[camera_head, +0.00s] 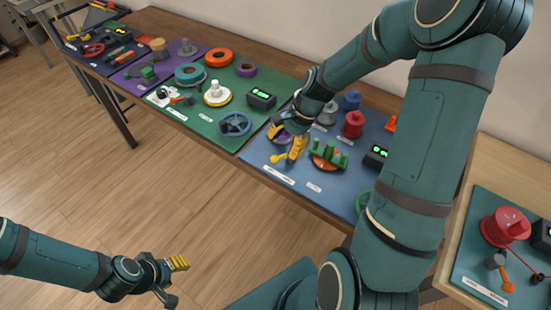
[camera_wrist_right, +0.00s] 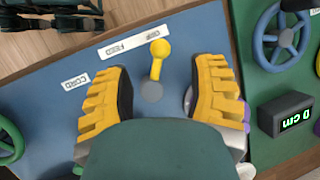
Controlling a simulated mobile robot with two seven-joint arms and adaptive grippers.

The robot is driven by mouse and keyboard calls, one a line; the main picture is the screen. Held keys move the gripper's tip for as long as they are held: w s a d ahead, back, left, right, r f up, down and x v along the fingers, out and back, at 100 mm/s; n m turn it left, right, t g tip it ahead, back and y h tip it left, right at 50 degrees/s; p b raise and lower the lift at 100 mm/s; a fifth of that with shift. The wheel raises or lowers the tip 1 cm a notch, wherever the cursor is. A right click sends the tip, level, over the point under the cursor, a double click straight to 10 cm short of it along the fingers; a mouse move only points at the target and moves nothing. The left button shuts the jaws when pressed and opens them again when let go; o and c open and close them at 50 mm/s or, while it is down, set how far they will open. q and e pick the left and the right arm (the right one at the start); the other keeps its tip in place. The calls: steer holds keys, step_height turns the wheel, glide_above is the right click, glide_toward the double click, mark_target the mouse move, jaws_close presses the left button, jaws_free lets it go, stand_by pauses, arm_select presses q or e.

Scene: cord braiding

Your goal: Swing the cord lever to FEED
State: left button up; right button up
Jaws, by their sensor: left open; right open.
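The cord lever (camera_wrist_right: 157,62) is yellow with a ball knob and a round grey pivot, on the blue panel. In the right wrist view its knob points up at the upside-down OFF/FEED label (camera_wrist_right: 135,39), nearer the OFF end. The knob also shows in the head view (camera_head: 277,158). A CORD label (camera_wrist_right: 75,82) lies to the left. My right gripper (camera_wrist_right: 165,68) is open, its yellow fingers on either side of the lever with gaps on both sides. My left gripper (camera_head: 171,278) is open and empty over the floor, away from the table.
On the blue panel (camera_head: 258,151) near the lever stand a green pegged piece on an orange disc (camera_head: 328,155) and a red spool (camera_head: 353,124). A green panel (camera_head: 207,128) with a blue handwheel (camera_head: 236,124) and a display (camera_wrist_right: 288,115) is adjacent. Open floor lies in front.

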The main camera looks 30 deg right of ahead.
mark_target(276, 156)
steer(key=shift+b+x, duration=0.5)
steer(key=shift+x, duration=2.25)
steer(key=shift+c, duration=0.2)
jaws_close()
